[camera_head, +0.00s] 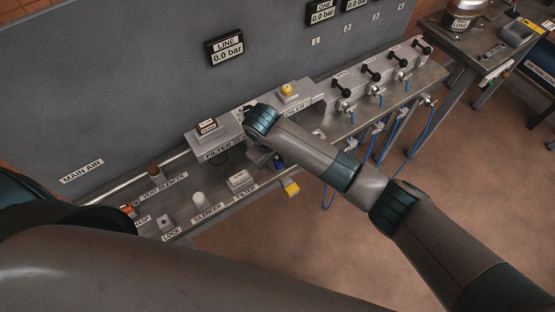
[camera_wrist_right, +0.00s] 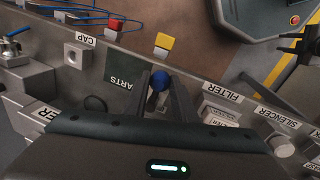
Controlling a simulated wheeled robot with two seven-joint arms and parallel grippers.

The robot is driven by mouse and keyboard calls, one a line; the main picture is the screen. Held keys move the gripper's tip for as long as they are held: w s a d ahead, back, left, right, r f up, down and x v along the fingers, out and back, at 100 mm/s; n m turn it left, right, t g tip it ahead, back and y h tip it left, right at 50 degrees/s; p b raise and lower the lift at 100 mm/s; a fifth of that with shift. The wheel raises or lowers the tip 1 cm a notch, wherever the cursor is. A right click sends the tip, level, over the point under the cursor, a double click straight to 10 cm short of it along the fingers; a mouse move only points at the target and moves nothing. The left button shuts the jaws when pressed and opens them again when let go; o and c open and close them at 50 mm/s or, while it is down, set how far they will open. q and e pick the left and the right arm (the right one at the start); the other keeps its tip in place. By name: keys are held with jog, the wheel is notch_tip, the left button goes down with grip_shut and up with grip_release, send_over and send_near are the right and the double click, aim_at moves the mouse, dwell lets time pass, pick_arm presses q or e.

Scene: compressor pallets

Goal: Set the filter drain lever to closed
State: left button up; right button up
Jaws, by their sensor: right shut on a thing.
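The filter housing (camera_head: 212,138) is a grey block on the bench with a FILTER label on its front. A blue ball knob (camera_wrist_right: 160,80), which looks like the end of the filter drain lever, sits between the fingers of my right gripper (camera_wrist_right: 161,88) in the wrist view. The fingers are shut on it. In the head view my right forearm reaches in from the lower right and the gripper is mostly hidden beneath the wrist, just right of the filter housing. The lever's shaft and its open or closed marking are hidden. My left gripper is out of view.
A yellow-topped block (camera_head: 291,187) sits at the bench's front edge. Silencer and filter spares (camera_head: 239,181) lie front left. The floor in front is clear.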

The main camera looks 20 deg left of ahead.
jog(key=o, duration=1)
jog(key=shift+o, duration=0.2)
jog(key=s+a+r+b, duration=0.1)
jog(key=s+r, duration=0.2)
jog(key=r, duration=1.4)
jog(key=shift+a, duration=0.35)
jog(key=shift+s, duration=0.1)
